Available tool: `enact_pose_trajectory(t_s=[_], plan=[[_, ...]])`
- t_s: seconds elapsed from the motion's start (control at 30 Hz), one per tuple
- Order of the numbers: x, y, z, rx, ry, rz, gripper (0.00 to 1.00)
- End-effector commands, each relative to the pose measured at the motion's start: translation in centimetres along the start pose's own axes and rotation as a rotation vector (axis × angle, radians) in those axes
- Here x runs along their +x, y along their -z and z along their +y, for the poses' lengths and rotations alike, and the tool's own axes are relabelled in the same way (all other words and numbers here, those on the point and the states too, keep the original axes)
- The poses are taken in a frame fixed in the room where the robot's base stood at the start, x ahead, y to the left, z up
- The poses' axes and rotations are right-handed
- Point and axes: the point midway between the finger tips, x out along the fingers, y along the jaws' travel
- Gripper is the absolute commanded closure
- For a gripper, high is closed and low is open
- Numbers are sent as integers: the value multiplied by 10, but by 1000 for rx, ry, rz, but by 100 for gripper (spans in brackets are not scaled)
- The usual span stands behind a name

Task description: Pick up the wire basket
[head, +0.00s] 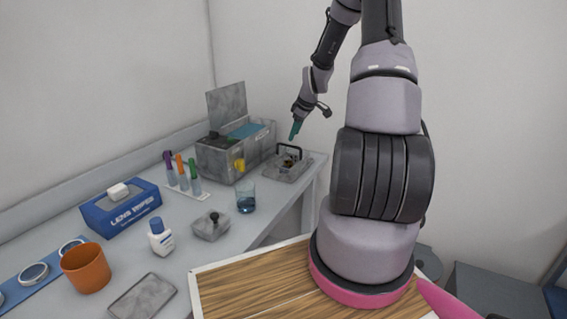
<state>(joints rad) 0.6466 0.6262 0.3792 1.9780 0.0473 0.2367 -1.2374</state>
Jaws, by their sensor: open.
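What looks like the wire basket (282,170) is a low grey tray-like holder with a dark upright handle, at the far right end of the bench. Small dark and tan items seem to lie in it, too small to make out. A gap seems to remain between fingertips and handle, though depth is hard to judge.
A grey box with a raised lid (217,161) stands just left of the basket. A glass of blue liquid (246,198), a vial rack (185,191), a lens wipes box (122,208), a white bottle (161,238) and an orange cup (86,269) stand nearer.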

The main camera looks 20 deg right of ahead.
Motion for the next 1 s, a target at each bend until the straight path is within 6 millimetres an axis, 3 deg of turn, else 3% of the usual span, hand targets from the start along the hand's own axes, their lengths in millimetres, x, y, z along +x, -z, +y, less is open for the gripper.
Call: enact_pose_trajectory(t_s=[0.3,0.53,0.8,1.0], plan=[[47,-1,-1,-2,4,0,50],[65,-3,-1,-2,3,-1,50],[103,-6,-3,-2,4,0,50],[109,-6,-2,-1,1,0,50]])
